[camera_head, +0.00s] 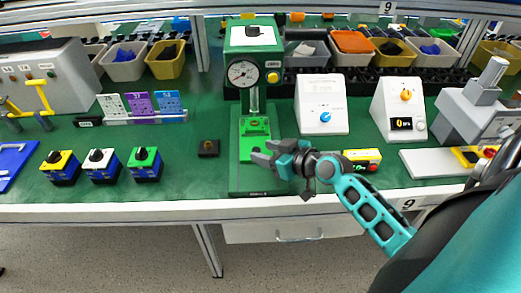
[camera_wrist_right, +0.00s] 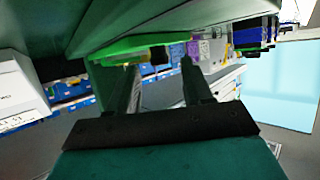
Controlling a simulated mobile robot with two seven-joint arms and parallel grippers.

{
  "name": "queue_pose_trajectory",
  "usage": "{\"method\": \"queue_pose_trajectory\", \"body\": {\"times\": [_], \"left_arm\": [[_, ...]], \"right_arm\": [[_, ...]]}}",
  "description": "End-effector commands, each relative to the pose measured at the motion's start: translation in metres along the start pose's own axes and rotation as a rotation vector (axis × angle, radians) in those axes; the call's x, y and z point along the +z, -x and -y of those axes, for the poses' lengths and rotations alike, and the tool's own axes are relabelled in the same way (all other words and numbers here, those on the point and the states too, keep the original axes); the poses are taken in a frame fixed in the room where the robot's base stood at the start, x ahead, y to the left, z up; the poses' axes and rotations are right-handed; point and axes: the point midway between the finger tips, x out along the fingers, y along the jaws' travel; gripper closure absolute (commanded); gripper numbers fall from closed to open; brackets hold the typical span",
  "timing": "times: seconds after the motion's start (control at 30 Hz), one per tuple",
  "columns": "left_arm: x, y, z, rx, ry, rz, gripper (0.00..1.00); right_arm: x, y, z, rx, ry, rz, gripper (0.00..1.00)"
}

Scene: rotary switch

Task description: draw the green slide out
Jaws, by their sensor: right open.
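The bright green slide (camera_head: 255,127) sits at the foot of the green press (camera_head: 253,45), under its dial gauge (camera_head: 243,73). My right gripper (camera_head: 264,152) is open and empty in front of the slide, at the front right of the press base. Its jaws point left and partly cover the lower green part in the head view. In the right wrist view, the two dark fingers (camera_wrist_right: 160,88) stand apart, with a bright green edge (camera_wrist_right: 142,43) beyond their tips. I cannot tell whether a finger touches it. My left gripper is not in view.
Three switch boxes (camera_head: 103,165) and a small dark block (camera_head: 208,148) are to the left. The bench's front edge (camera_head: 130,213) is close.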

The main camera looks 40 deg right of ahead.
Motion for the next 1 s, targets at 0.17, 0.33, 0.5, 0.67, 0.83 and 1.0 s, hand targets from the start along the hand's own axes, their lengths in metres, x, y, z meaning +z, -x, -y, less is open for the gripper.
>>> {"method": "queue_pose_trajectory", "body": {"times": [0.17,0.33,0.5,0.67,0.83,1.0], "left_arm": [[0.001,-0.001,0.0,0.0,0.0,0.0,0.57],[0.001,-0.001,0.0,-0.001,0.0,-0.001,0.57],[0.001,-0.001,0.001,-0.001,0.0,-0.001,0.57],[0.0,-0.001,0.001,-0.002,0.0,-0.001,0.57],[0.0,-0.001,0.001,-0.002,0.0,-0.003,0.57],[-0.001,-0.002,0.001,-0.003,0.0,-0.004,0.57]], "right_arm": [[0.0,-0.019,0.0,0.0,-0.002,-0.001,0.5],[0.0,-0.025,0.0,0.0,-0.001,0.0,0.5],[0.0,-0.025,0.0,0.0,0.0,0.0,0.5],[0.0,-0.025,0.0,0.0,0.0,0.0,0.59],[0.0,-0.024,0.0,0.0,-0.001,0.0,0.76],[0.0,-0.024,0.0,0.001,0.0,0.0,0.92]]}}
